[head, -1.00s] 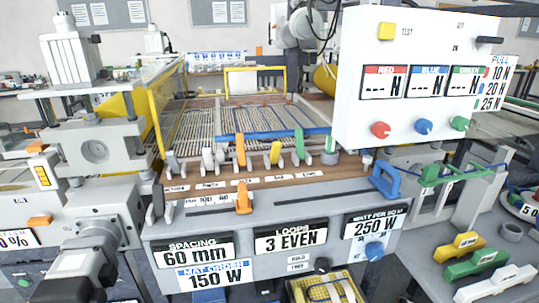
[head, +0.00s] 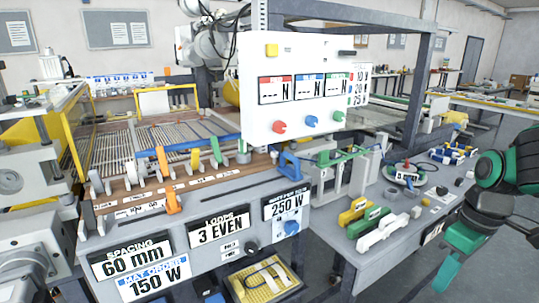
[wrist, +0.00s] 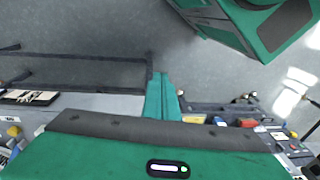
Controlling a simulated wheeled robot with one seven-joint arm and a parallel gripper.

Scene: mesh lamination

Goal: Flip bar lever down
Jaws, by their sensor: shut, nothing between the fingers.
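A row of upright levers stands on the brown strip along the front of the machine in the head view: grey ones (head: 128,171) at the left, then an orange lever (head: 163,161), a yellow lever (head: 195,160) and a green lever (head: 215,151). Another orange lever (head: 173,202) sits lower on the grey front ledge. The labels are too small to read, so I cannot tell which is the bar lever. My gripper (head: 446,274) is shut and empty at the right, well apart from the levers. Its closed green fingers show in the wrist view (wrist: 162,96).
A white panel (head: 300,122) with coloured knobs rises behind the levers. A blue handle (head: 290,164) stands right of them. Yellow, green and white blocks (head: 378,232) lie on the grey side table. Open floor shows at the right.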

